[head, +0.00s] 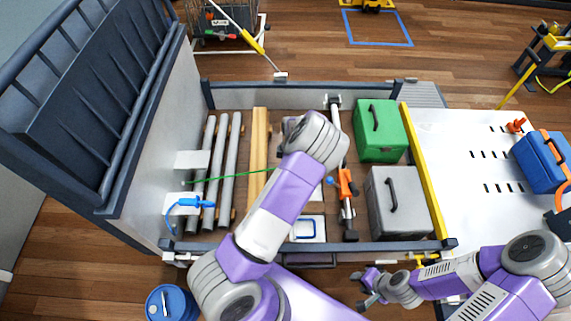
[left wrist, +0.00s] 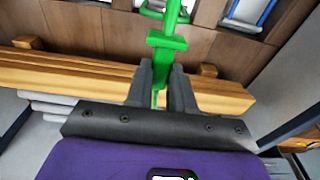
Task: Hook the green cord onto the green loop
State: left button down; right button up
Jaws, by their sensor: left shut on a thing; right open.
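The green cord (head: 232,176) runs as a thin taut line from the white brackets on the left wall of the truck bed toward my left wrist. In the left wrist view, my left gripper (left wrist: 160,85) is shut on the green end piece (left wrist: 166,42) of the cord, which points away from the fingers. In the head view, my left forearm and wrist hide that gripper and the end piece. My right gripper (head: 368,287) is open and empty, low and right of centre, outside the bed's near rail.
A blue strap (head: 190,203) hangs by the lower white bracket (head: 180,210). Grey pipes (head: 228,160) and wooden beams (head: 259,135) lie in the bed. A green box (head: 380,130) and a grey box (head: 398,203) stand at right. The near rail (head: 380,246) borders the bed.

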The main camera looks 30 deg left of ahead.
pick_arm(q)
jog(key=shift+w+d+f+b, duration=0.15)
jog(key=shift+d+f+b, duration=0.2)
jog(key=shift+f, duration=0.25)
jog(key=shift+w+d+f+b, duration=0.15)
jog(key=shift+d+f+b, duration=0.05)
jog(key=shift+f+b, duration=1.6)
jog(key=shift+f, duration=1)
jog(key=shift+s+a+p, duration=0.2)
jog(key=shift+a+p, duration=0.1)
jog(key=shift+a, duration=0.05)
jog(key=shift+s+a, duration=0.1)
jog(key=shift+a, duration=0.1)
jog(key=shift+s+a, duration=0.5)
jog(key=shift+a, duration=0.3)
jog(key=shift+a, duration=0.1)
jog(key=shift+s+a, duration=0.5)
jog(key=shift+a, duration=0.2)
jog(key=c, duration=0.9)
grip_release()
